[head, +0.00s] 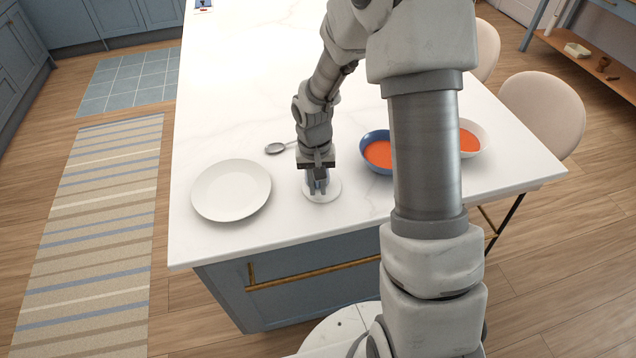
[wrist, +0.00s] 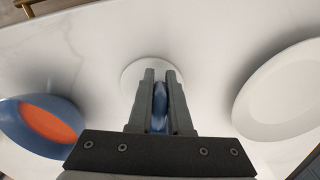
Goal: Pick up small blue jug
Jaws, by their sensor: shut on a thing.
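The small blue jug (wrist: 159,104) sits between the two fingers of my gripper (wrist: 160,85) in the wrist view. The fingers are shut on it and hide most of its shape. In the head view my gripper (head: 318,188) points down over a small white round saucer (head: 330,196) on the counter. The saucer also shows in the wrist view (wrist: 136,72), beyond the fingertips. I cannot tell whether the jug touches the saucer.
A white plate (head: 231,190) lies left of my gripper, with a spoon (head: 275,148) behind. A blue bowl (head: 374,138) with orange contents stands to the right, and a white bowl (head: 481,130) farther right, partly behind my arm. The white counter (head: 235,90) is clear toward the back.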

